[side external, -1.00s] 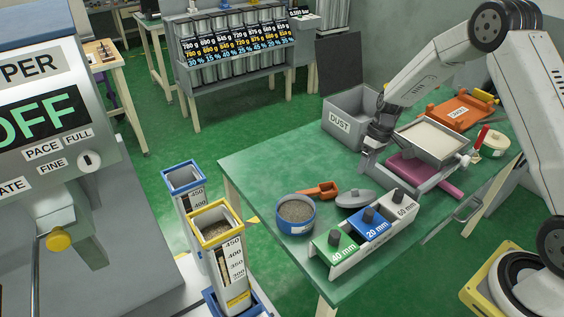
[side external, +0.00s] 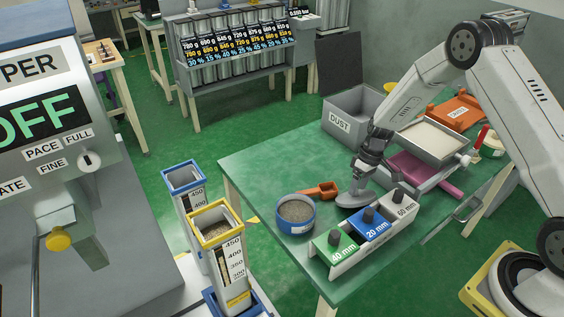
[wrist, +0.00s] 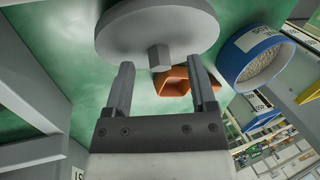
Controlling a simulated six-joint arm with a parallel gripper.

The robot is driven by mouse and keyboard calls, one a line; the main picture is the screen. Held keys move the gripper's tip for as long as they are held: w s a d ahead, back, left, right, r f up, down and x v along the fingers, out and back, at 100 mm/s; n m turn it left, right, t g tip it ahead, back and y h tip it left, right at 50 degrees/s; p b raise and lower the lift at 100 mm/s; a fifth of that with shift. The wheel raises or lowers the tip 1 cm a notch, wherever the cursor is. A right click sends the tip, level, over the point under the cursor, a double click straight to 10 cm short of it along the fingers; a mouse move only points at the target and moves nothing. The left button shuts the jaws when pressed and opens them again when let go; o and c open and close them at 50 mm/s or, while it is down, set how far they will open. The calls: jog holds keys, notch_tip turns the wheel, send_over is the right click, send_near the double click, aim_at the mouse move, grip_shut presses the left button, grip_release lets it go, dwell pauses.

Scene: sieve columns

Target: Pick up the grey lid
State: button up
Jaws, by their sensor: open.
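The grey lid (side external: 354,199) is a round disc lying on the green table, between the blue-rimmed tub and the rack of labelled blocks. In the wrist view the lid (wrist: 155,28) has a small knob (wrist: 159,57) at its centre. My gripper (side external: 353,194) is right over the lid in the side view, covering the knob there. In the wrist view my gripper (wrist: 162,72) is open, its two fingers on either side of the knob with space around it. I cannot tell whether the fingers touch the lid.
A blue tub of grains (side external: 296,212) and an orange scoop (side external: 320,190) are left of the lid. A rack with green, blue and white blocks (side external: 366,232) stands in front. A DUST bin (side external: 343,124), white tray (side external: 432,141) and pink object (side external: 412,165) are behind. The table's left part (side external: 255,170) is clear.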

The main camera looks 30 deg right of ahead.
jog(key=shift+a+f, duration=0.15)
jog(key=shift+f, duration=0.2)
grip_shut()
dwell(0.3)
